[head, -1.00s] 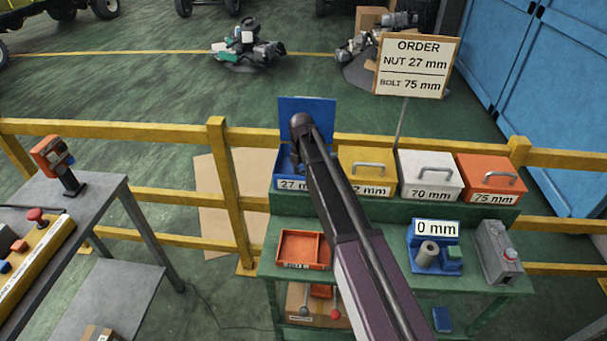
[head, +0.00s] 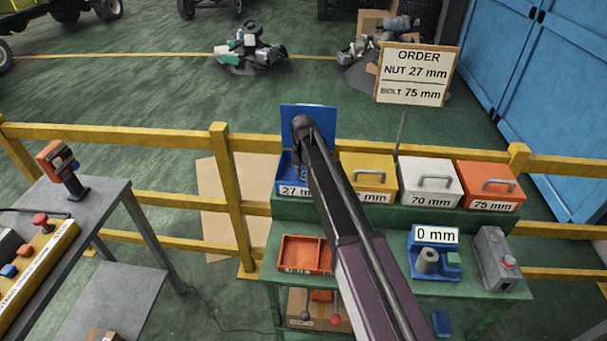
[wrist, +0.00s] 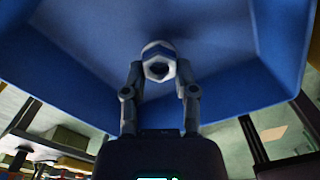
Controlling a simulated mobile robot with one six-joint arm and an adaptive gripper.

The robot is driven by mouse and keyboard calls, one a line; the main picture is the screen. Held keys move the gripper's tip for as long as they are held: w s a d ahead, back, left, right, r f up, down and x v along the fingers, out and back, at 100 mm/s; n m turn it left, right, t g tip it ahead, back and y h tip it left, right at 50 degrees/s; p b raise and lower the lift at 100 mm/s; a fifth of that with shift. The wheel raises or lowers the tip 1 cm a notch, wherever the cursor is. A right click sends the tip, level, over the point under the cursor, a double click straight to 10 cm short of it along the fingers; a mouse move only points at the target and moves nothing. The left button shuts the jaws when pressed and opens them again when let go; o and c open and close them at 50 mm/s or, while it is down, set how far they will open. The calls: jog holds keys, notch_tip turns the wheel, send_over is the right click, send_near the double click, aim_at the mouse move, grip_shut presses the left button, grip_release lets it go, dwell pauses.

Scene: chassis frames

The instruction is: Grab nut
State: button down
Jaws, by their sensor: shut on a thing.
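In the wrist view a grey metal nut (wrist: 158,69) with a hole in its middle sits between the two fingers of my gripper (wrist: 160,75). The fingers are shut on it. Around it are the inner walls of a blue bin (wrist: 225,50). In the head view this is the blue bin labelled 27 mm (head: 288,190), with its lid (head: 318,119) standing open at the back. My arm reaches over the bin and hides most of its inside. The gripper and nut are hidden in the head view.
Right of the blue bin stand closed yellow (head: 368,168), white (head: 430,175) and orange (head: 490,178) bins with handles. An order sign (head: 417,73) reads nut 27 mm, bolt 75 mm. Below are an orange tray (head: 305,254) and a 0 mm gauge (head: 436,248). A yellow railing (head: 225,190) runs behind.

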aim_at(303, 174)
notch_tip(303, 174, up, 16)
jog(key=p, duration=1.5)
